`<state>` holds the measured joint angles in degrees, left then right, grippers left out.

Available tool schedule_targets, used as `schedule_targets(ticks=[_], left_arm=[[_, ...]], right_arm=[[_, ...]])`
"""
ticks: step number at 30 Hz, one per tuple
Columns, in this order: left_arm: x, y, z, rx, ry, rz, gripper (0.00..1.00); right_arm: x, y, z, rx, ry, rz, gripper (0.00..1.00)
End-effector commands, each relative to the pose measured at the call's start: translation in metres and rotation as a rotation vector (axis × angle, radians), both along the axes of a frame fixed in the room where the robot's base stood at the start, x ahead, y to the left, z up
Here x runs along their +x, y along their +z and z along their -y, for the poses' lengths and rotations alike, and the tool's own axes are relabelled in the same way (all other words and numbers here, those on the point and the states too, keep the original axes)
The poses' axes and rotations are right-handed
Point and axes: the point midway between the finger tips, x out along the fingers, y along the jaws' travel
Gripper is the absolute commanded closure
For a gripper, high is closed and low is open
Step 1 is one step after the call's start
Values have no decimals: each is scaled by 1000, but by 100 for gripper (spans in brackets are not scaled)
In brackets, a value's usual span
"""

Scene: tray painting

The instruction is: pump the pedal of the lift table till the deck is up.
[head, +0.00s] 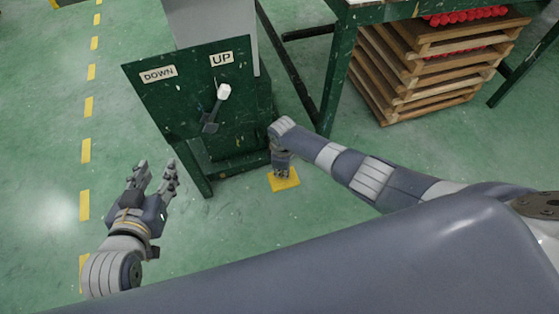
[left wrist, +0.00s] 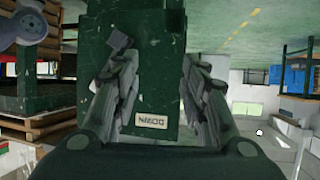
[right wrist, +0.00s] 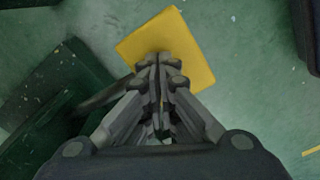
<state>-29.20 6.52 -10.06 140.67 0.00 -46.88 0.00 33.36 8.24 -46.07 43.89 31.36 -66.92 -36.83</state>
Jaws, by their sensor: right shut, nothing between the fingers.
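The yellow pedal (head: 287,184) sits low at the foot of the green lift table (head: 185,100). It also shows in the right wrist view (right wrist: 190,40). My right gripper (head: 281,170) points down over the pedal with its fingers shut and empty; whether it touches the pedal I cannot tell. My left gripper (head: 155,168) is open and empty, in front of the green panel, left of the pedal. The panel carries a DOWN label (head: 158,75), an UP label (head: 221,59) and a lever with a white knob (head: 224,91). The deck's height does not show clearly.
A green-framed bench (head: 335,60) stands at the back right. Stacked wooden trays (head: 400,75) with red items on top are under it. Yellow floor dashes (head: 86,151) run along the left. The green floor around the pedal is clear.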

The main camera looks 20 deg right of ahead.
Motion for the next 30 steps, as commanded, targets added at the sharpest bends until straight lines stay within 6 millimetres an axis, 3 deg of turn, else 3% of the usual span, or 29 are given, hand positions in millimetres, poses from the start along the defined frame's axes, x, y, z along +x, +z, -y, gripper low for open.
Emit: schedule_targets(ticks=[18, 28, 30], left_arm=[[-84, -68, -32, 113, 37, -503, 60], [-140, -69, -49, 164, 56, -756, 60], [-141, -74, -49, 165, 57, -761, 60]], right_arm=[[-1, 23, 1, -2, 0, -3, 100], [-1, 50, 0, -1, 0, -3, 100], [-1, 46, 0, -1, 0, -3, 100]])
